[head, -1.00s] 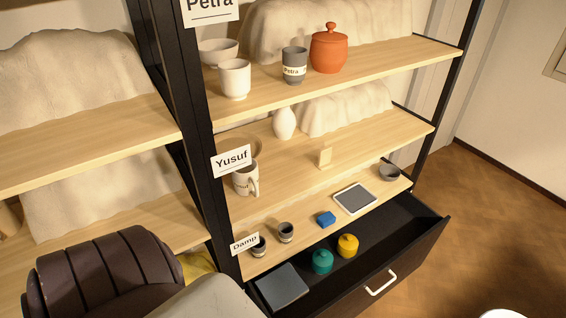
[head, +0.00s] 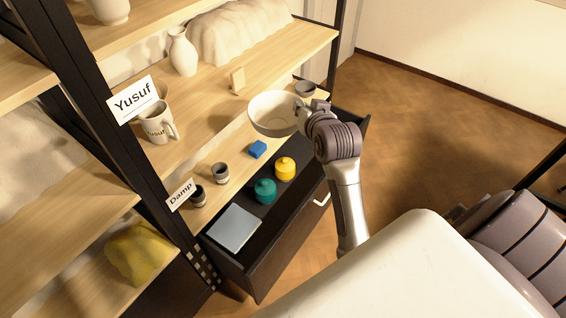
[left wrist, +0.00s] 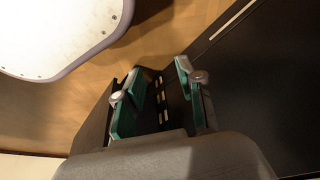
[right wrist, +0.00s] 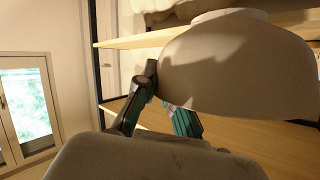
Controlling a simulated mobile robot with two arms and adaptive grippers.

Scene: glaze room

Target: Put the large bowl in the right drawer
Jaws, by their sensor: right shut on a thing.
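The large pale bowl (head: 272,116) is held up in front of the shelves, above the far part of the open drawer, in the head view. My right gripper (head: 303,110) is shut on its rim side. In the right wrist view the bowl (right wrist: 235,65) fills the upper right, its foot toward the top of the picture, beside the fingers (right wrist: 160,108).
The drawer holds a slate-coloured square block (head: 233,228), a teal jar (head: 264,191) and a yellow jar (head: 285,168). Its far end is partly hidden by my arm. A blue block (head: 258,149), small cups (head: 220,173) and a grey bowl (head: 305,88) stand on the lowest shelf.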

